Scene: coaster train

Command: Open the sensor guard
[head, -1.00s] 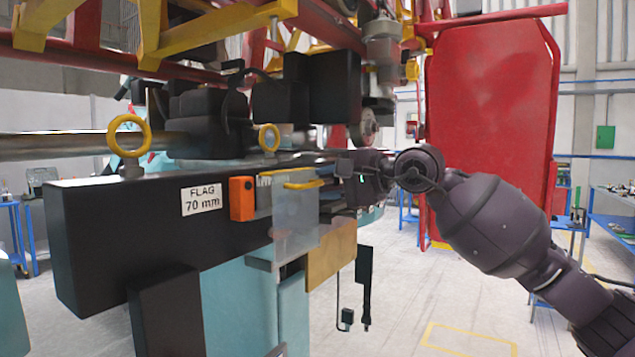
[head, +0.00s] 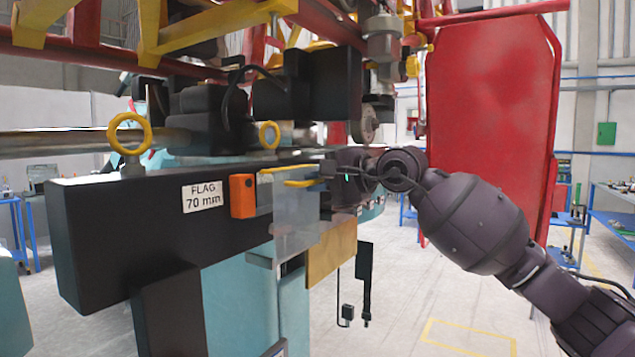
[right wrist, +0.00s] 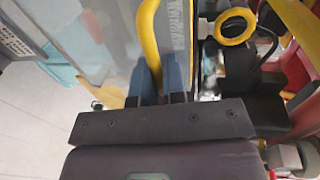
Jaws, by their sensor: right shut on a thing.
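The sensor guard is a clear panel (head: 296,225) on the front of the black beam, beside an orange sensor box (head: 242,196). A yellow handle (head: 300,183) runs along its upper part. My right gripper (head: 322,174) is at the right end of this handle. In the right wrist view, the fingers (right wrist: 160,84) are shut on the yellow handle (right wrist: 148,40), with the clear panel (right wrist: 115,55) beside it. The fingertips are partly hidden by the handle and the panel. My left gripper is in neither view.
The black beam (head: 120,235) carries a "FLAG 70 mm" label (head: 202,197) and yellow lifting rings (head: 129,133). A tan plate (head: 332,252) and a hanging cable are below the guard. A large red panel (head: 490,130) stands behind my arm. The floor at right is open.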

